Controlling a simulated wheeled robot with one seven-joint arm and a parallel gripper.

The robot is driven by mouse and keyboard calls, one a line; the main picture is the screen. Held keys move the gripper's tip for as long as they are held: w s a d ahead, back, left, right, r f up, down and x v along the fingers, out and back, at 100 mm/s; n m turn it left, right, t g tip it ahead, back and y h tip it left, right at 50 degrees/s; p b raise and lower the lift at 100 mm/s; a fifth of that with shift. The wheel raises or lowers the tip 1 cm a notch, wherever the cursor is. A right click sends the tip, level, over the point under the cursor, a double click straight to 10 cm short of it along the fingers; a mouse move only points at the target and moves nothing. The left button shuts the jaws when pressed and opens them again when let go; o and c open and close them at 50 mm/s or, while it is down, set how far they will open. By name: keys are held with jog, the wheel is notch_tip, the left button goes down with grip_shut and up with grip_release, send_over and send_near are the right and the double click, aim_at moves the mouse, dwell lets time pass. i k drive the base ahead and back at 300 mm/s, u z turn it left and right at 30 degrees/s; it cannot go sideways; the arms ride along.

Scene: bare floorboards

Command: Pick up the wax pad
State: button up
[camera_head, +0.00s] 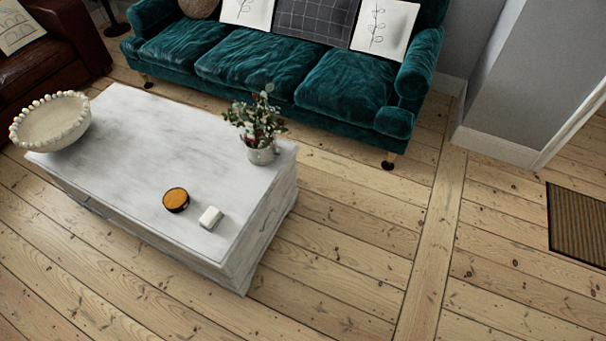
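A small round orange-topped disc with a dark rim (176,199) lies on the white coffee table (150,140), near its front right part. A small white block with rounded edges (210,217) lies just to the right of the disc, apart from it and close to the table's edge. The disc looks like a tin of wax, but I cannot tell for certain which of the two is the wax pad. My gripper is not in view.
A potted plant (261,154) stands at the table's right end, and a beaded bowl (52,125) at its left end. A teal sofa (250,62) stands behind, with a brown leather seat (50,60) at left. Floorboards in front and at right are clear up to a doormat (578,225).

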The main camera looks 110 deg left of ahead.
aim_at(211, 218)
jog(key=u, duration=5.4)
jog(key=i, duration=1.65)
